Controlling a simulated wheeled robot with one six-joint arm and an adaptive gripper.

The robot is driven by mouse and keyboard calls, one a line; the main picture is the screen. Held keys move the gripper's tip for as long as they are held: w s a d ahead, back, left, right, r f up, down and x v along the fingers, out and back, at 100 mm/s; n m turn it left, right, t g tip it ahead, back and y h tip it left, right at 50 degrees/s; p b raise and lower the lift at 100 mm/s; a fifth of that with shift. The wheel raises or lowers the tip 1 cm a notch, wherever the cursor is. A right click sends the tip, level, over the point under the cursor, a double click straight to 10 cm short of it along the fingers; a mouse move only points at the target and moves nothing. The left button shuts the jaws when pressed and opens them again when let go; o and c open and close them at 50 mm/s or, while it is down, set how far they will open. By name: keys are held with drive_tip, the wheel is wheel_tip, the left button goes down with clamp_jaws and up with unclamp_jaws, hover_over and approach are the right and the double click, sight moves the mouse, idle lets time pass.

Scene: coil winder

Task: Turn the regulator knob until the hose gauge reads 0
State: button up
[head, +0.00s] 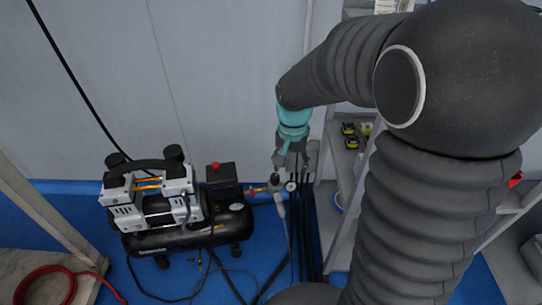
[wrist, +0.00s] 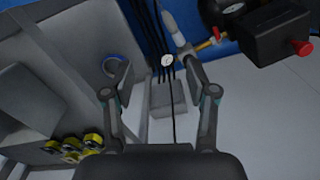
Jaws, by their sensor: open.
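The hose gauge (head: 290,186) is a small round white dial beside the compressor's outlet, and it also shows in the wrist view (wrist: 167,60). Its needle is too small to read. The regulator knob (head: 275,178) looks like a small dark cap just left of the gauge in the head view. A pale regulator bowl (wrist: 169,21) shows in the wrist view, where the right finger seems to cover the knob. My gripper (head: 291,166) is open and empty, pointing down over the gauge and knob. In the wrist view its fingers (wrist: 157,64) stand wide apart with the gauge between them.
The compressor (head: 153,200) stands left on the blue floor, with a black switch box (head: 221,181) near my gripper. Black hoses (head: 307,230) run below the gauge. A shelf (head: 346,165) with yellow-black items (head: 350,138) stands close right. The wall is behind.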

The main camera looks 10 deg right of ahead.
sight(275, 176)
drive_tip(key=w+a+f+m, duration=0.1)
drive_tip(key=w+f+m, duration=0.1)
drive_tip(key=w+m, duration=0.55)
drive_tip(key=w+a+f+m, duration=0.1)
drive_tip(key=w+f+m, duration=0.3)
drive_tip(key=m, duration=0.6)
drive_tip(key=f, duration=1.2)
drive_tip(key=shift+w+f+b, duration=0.15)
drive_tip(key=shift+w+b, duration=0.1)
drive_tip(key=shift+b, duration=0.15)
clamp_jaws()
